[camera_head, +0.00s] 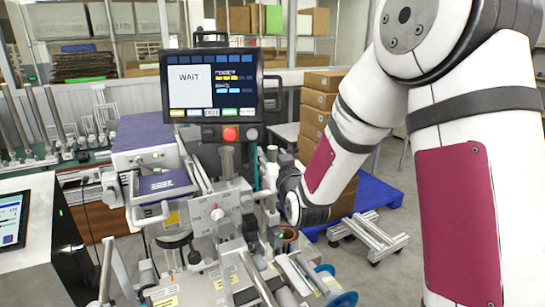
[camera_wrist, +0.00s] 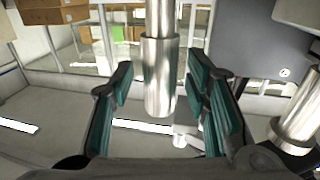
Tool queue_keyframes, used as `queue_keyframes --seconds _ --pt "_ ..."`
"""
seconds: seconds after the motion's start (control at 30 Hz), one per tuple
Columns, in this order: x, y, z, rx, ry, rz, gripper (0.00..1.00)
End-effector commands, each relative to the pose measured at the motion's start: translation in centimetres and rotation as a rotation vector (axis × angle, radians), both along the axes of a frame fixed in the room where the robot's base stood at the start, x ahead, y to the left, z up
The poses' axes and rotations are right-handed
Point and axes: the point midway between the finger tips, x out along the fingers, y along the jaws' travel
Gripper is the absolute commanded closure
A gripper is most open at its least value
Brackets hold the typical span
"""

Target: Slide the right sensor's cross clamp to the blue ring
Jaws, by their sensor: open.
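My gripper (camera_wrist: 160,76) is open in the wrist view, with one teal-padded finger on each side of a bright metal post (camera_wrist: 159,18). A thicker metal sleeve (camera_wrist: 158,78) on the post hangs between the fingers, with a visible gap on both sides. In the head view my arm reaches down to the right side of the machine (camera_head: 218,215), and its wrist and the machine largely hide the gripper. I cannot tell which part is the right sensor's cross clamp. I cannot make out a blue ring on a post in either view.
A monitor (camera_head: 211,84) reading WAIT stands above the machine, with a red button (camera_head: 230,134) below it. Another metal cylinder (camera_wrist: 302,117) stands right of my gripper, beside a grey panel (camera_wrist: 258,50). Cardboard boxes (camera_head: 316,97) stand behind my arm on a blue pallet (camera_head: 378,190).

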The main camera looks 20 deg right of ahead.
Motion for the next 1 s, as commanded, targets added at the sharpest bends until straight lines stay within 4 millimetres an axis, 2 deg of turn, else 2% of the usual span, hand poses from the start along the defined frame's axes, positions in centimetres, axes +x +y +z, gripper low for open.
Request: queue_keyframes --seconds 0.3,0.5,0.7,0.9,1.0 --pt "0.3 0.0 0.0 0.000 0.000 0.000 0.57" --pt "0.3 0.0 0.0 0.000 0.000 0.000 1.00" --pt "0.3 -0.2 0.0 -0.001 -0.001 -0.001 1.00" --pt "0.8 -2.4 0.0 -0.002 -0.002 -0.004 1.00" --pt "0.7 -2.4 0.0 0.000 -0.001 -0.001 1.00"
